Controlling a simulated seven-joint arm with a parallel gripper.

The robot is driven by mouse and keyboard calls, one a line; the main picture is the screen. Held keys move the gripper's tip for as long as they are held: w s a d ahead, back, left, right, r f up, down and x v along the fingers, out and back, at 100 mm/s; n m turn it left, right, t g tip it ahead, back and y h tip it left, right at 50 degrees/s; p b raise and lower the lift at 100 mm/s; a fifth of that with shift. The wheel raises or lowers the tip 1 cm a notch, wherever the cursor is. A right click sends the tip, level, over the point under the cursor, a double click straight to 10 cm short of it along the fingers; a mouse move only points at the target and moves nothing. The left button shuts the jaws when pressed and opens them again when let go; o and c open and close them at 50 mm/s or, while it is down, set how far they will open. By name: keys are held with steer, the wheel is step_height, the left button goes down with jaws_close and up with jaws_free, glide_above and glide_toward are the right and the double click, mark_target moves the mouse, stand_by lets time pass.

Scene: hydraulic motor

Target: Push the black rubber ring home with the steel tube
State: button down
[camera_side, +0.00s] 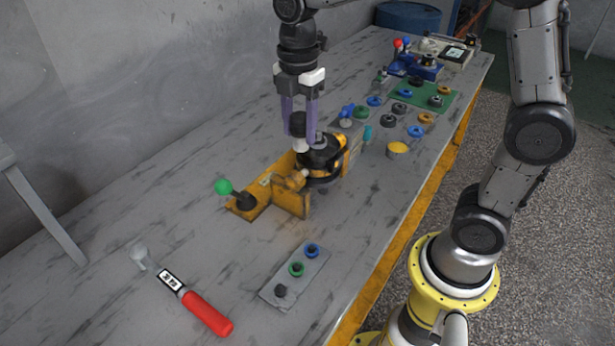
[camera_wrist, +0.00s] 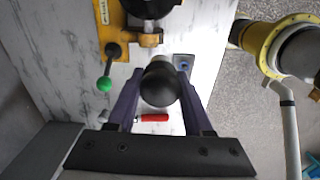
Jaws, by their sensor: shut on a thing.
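My gripper (camera_side: 299,138) is shut on the steel tube (camera_side: 300,146), which has a black rounded head (camera_side: 297,124) and a pale lower end. In the wrist view, the head (camera_wrist: 160,84) sits between the purple fingers of my gripper (camera_wrist: 160,76). The tube looks upright, at the left side of the dark motor housing (camera_side: 321,157) in its yellow fixture (camera_side: 292,200). I cannot tell if its lower end touches anything. I cannot make out the black rubber ring at the motor.
A lever with a green knob (camera_side: 223,186) stands left of the fixture. A plate with small rings (camera_side: 284,292) and a red-handled tool (camera_side: 207,313) lie in front. The left tabletop is clear.

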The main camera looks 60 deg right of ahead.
steer(key=m, duration=0.2)
glide_toward(317, 131)
steer(key=a, duration=0.1)
steer(key=shift+d+f+m, duration=0.1)
steer(key=shift+d+m, duration=0.2)
steer(key=shift+d, duration=0.2)
steer(key=shift+f, duration=2)
steer(key=shift+f, duration=0.7)
steer(key=shift+f, duration=0.35)
steer(key=shift+f, duration=0.15)
